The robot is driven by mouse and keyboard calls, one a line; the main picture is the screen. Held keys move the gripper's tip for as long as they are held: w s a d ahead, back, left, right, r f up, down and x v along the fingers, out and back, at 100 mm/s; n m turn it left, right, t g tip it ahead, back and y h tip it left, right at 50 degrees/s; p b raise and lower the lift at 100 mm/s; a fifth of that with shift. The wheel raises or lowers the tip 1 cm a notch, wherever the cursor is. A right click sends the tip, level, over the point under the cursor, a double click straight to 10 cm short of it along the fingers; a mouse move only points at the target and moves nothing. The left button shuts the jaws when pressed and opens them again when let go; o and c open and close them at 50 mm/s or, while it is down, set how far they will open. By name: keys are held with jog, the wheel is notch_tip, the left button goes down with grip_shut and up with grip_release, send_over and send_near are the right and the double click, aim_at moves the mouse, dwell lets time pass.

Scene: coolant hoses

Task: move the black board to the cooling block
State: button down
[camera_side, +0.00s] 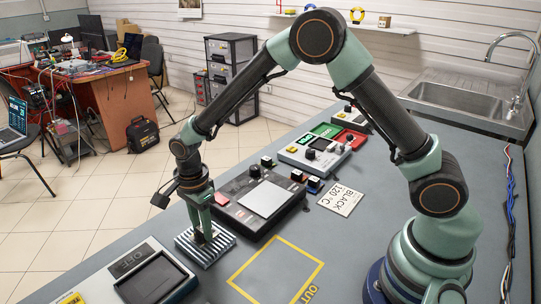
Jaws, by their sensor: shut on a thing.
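My gripper (202,230) points down over a ribbed silver metal block (186,246), which looks like the cooling block. The gripper is shut on a small dark piece, taken to be the black board (206,238), at or just above the ribs. The jaws hide most of the board, and I cannot tell whether it touches the block.
A black unit with a light grey plate (265,199) stands just behind the block. A dark-screened unit (152,281) is at front left. A yellow OUT square (240,275) is empty.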

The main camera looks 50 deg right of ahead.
jog(key=shift+f, duration=0.1)
jog(key=c, duration=0.5)
grip_release()
jog(key=shift+c, duration=0.2)
notch_tip(320, 180, up, 12)
jog(key=s+d+r+n+t, duration=0.2)
jog(key=s+d+r+n, duration=0.3)
jog(key=s+d+n, duration=0.2)
jog(key=s+d+r+n+t, duration=0.3)
jog(key=s+d+n, duration=0.4)
jog(key=n, duration=0.4)
jog(key=shift+s+d+r+t, duration=0.25)
jog(key=shift+d+r+t, duration=0.1)
jog(key=shift+r, duration=0.55)
